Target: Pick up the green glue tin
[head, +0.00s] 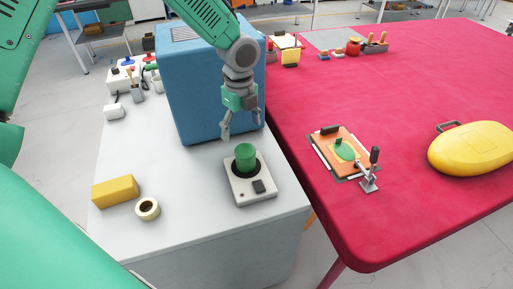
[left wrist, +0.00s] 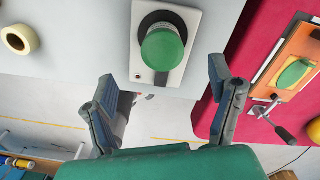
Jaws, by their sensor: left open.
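The green glue tin (head: 245,158) stands upright on a dark round plate of a small white device (head: 249,188) on the white table. My left gripper (head: 227,130) is open and empty above and just behind the tin in the head view. In the left wrist view the tin (left wrist: 163,50) shows from above, ahead of and between the open fingers (left wrist: 168,100); they do not touch it. My right gripper does not show.
A blue box (head: 197,100) stands close behind my left gripper. A yellow block (head: 115,191) and a tape roll (head: 147,209) lie left of the device. The red table (head: 400,90) to the right holds an orange board (head: 330,142) with a clamp, and a yellow inflatable (head: 472,149).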

